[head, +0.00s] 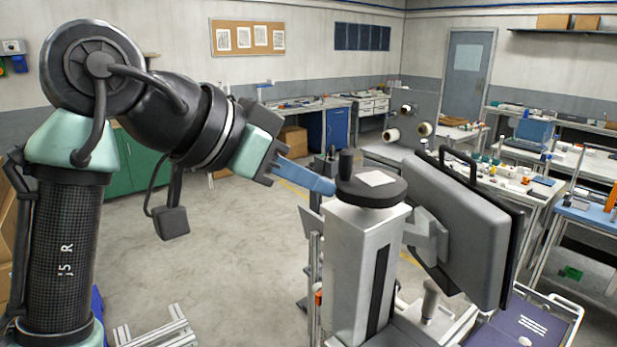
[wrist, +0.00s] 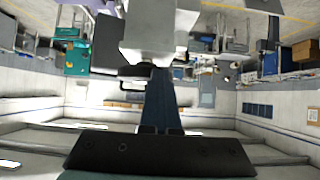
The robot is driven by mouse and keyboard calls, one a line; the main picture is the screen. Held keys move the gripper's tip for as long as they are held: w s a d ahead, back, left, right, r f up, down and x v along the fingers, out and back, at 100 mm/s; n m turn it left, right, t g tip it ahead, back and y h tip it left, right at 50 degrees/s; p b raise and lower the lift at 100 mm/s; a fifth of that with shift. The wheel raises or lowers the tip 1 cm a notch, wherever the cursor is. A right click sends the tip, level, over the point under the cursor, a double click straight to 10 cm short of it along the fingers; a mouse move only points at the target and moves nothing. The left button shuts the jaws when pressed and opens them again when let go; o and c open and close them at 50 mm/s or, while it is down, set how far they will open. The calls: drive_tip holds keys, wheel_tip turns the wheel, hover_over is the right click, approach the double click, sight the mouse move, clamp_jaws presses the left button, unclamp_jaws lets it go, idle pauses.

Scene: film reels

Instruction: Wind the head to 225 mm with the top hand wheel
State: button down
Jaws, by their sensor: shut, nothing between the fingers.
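The top hand wheel (head: 366,194) is a dark disc lying flat on top of a light grey column (head: 348,265). A black upright knob (head: 346,163) stands near its far left rim, and a white label (head: 377,179) lies on its top face. My gripper (head: 332,187), with blue fingers, is shut and empty. Its tips are at the wheel's left edge, just below the knob in the picture; I cannot tell whether they touch. In the wrist view the shut blue fingers (wrist: 160,88) point at the grey column top (wrist: 150,35). No height reading is legible.
Workbenches (head: 540,185) with small items and reels (head: 391,135) fill the right and back. The floor (head: 240,230) left of the column is mostly open.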

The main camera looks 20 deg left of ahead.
sight(357, 204)
drive_tip(key=shift+s+d+b, duration=0.45)
drive_tip(key=shift+s+d, duration=1.15)
drive_tip(key=shift+d, duration=0.1)
drive_tip(key=shift+w, duration=0.25)
drive_tip(key=shift+w, duration=0.1)
drive_tip(key=shift+w+a, duration=0.1)
drive_tip(key=shift+w+a+p, duration=0.3)
drive_tip(key=shift+a+p, duration=0.15)
drive_tip(key=shift+p, duration=0.05)
drive_tip(key=shift+w+a+r, duration=0.1)
